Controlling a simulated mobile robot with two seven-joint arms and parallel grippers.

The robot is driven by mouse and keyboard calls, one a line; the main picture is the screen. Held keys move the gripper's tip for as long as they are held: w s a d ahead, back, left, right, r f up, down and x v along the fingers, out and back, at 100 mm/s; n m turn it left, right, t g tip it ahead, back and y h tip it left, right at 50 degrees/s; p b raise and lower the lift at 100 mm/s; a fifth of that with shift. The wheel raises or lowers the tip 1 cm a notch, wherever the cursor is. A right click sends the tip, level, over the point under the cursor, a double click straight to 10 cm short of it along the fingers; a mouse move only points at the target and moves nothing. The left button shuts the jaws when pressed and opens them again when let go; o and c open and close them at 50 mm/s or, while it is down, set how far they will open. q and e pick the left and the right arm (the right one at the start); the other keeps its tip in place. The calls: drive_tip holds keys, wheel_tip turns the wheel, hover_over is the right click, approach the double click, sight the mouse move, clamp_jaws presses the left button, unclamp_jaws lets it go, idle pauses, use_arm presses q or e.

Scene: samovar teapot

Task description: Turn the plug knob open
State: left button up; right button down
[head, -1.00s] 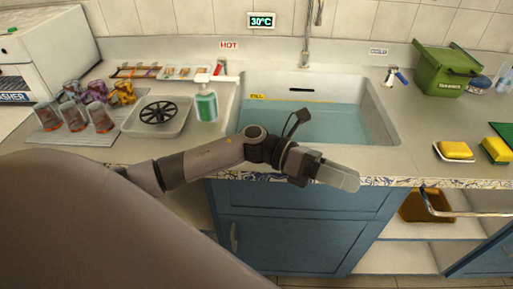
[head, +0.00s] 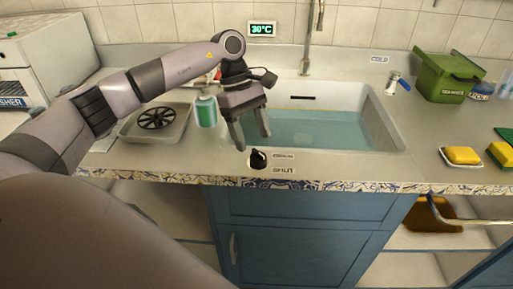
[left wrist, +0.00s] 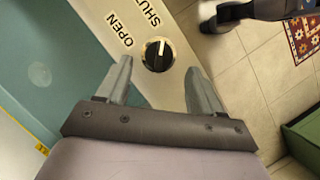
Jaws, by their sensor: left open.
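The plug knob (head: 258,159) is a small black knob on the front ledge of the sink (head: 398,130). In the left wrist view the knob (left wrist: 158,55) shows a white pointer line, with the labels OPEN (left wrist: 119,30) and SHUT (left wrist: 150,8) beside it. The white line points up, nearer the SHUT label. My left gripper (head: 254,143) is open, its fingers pointing down just above the knob. In the left wrist view the knob lies between and beyond the fingertips (left wrist: 162,70), apparently touching neither. My right gripper is not in view.
The sink basin holds greenish water (head: 320,130). A green soap bottle (head: 206,110) and a grey tray with a black round strainer (head: 157,117) stand left of the gripper. A yellow sponge (head: 463,155) and a green bin (head: 447,76) are at right.

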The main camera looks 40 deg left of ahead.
sight(257, 152)
use_arm(q)
drive_tip(key=shift+x, duration=2.15)
drive_tip(key=shift+d, duration=0.1)
drive_tip(key=c, duration=1)
